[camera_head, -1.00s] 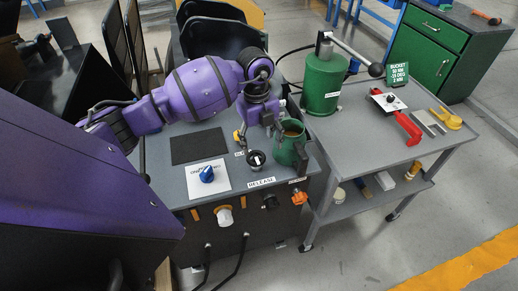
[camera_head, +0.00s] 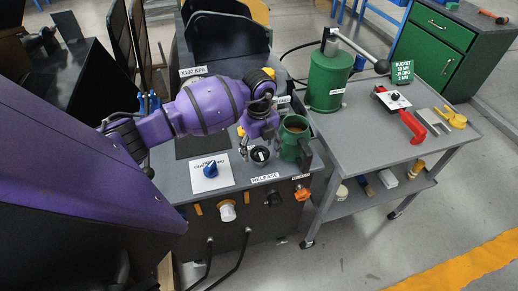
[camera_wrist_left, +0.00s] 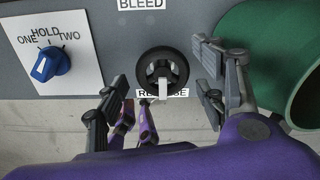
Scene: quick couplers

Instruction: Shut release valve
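The release valve is a round black knob (camera_head: 260,156) with a white pointer, behind the RELEASE label on the grey console top. In the left wrist view the knob (camera_wrist_left: 162,70) lies between my finger pads, and its white pointer aims toward the RELEASE label. My left gripper (camera_head: 258,138) is just above and behind the knob in the head view. It also shows in the left wrist view (camera_wrist_left: 160,92), with its fingers spread wide on either side of the knob. No contact is visible. My right gripper is not in view.
A green open-topped jug (camera_head: 294,138) stands close beside the knob, near the right finger. A blue selector knob (camera_head: 210,169) sits to the left on a white plate. A grey cart (camera_head: 354,150) with a green cylinder (camera_head: 328,80) and tools is at the right.

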